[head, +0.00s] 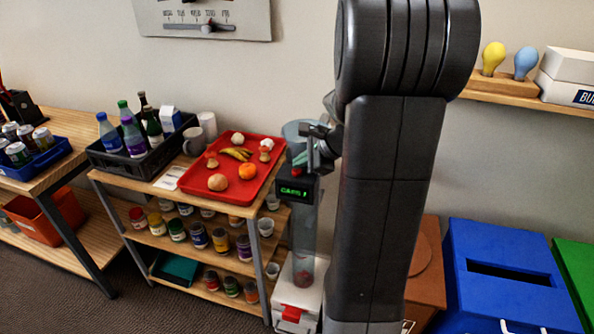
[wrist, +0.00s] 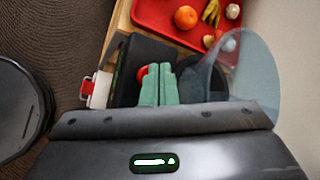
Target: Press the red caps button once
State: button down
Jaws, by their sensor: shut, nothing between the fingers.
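The red caps button (head: 296,171) sits on a small black box (head: 312,190) with a lit green display that seems to read "CAPS 1". In the wrist view the red button (wrist: 142,73) shows beside and partly behind my green fingertips. My gripper (head: 299,160) is shut and empty, its fingertips (wrist: 155,72) close together right at the button. I cannot tell whether they touch it. The box is fixed to a clear upright tube (head: 303,235) with something red at its bottom.
A red tray (head: 191,187) of fruit and mushrooms lies on the shelf unit left of the tube. A black crate (head: 101,158) of bottles stands further left. A blue bin (head: 470,275) with a slot is at the right. A white box (head: 283,293) is under the tube.

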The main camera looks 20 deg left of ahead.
aim_at(301, 173)
jog(key=shift+f+b, duration=0.35)
jog(key=shift+f, duration=0.15)
jog(key=shift+r, duration=0.15)
dwell(0.4)
jog(key=shift+r+p, duration=0.8)
jog(key=shift+p, duration=0.05)
notch_tip(301, 173, up, 5)
jog(key=p, duration=0.4)
dwell(0.6)
